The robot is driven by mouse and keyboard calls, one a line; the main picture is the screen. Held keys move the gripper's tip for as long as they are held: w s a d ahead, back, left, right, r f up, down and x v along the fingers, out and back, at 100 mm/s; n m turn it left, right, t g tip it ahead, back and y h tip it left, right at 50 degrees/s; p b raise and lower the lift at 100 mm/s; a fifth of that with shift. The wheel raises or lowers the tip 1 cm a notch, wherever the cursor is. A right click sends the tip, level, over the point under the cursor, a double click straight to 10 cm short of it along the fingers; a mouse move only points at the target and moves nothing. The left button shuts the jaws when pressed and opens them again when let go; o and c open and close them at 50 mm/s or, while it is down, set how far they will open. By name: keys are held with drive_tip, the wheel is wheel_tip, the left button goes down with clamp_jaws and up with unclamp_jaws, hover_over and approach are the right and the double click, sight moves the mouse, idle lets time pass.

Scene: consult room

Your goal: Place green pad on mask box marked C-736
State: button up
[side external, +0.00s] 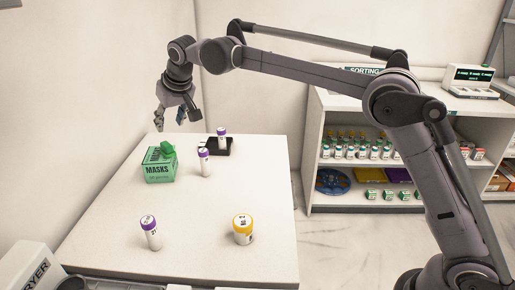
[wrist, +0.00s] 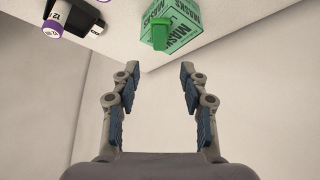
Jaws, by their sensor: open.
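A green mask box (side external: 160,171), marked MASKS, stands at the back left of the white table. It also shows at the top of the wrist view (wrist: 188,24). A small green piece, seemingly the green pad (side external: 167,148), rests at the top of the box. In the wrist view the green pad (wrist: 159,38) shows against the box. I cannot read C-736 on it. My gripper (side external: 170,117) is open and empty, above and behind the box. Its two fingers stand wide apart in the wrist view (wrist: 160,72).
Another purple-capped vial (side external: 204,163) stands nearby. A third (side external: 150,234) and a yellow-capped jar (side external: 243,231) stand at the front. The table (side external: 200,205) is clear between.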

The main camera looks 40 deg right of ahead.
drive_tip(key=s+d+r, duration=0.1)
drive_tip(key=s+d, duration=0.5)
drive_tip(key=s, duration=0.3)
drive_tip(key=s+d+r, duration=0.1)
drive_tip(key=s+d, duration=0.5)
drive_tip(key=s, duration=0.4)
drive_tip(key=s+d+f, duration=0.2)
drive_tip(key=s+f, duration=0.4)
drive_tip(key=s, duration=0.3)
drive_tip(key=s+d+f+t, duration=0.1)
drive_tip(key=s+d+f, duration=0.2)
drive_tip(key=s+f, duration=0.3)
drive_tip(key=s, duration=0.3)
drive_tip(key=shift+s, duration=0.15)
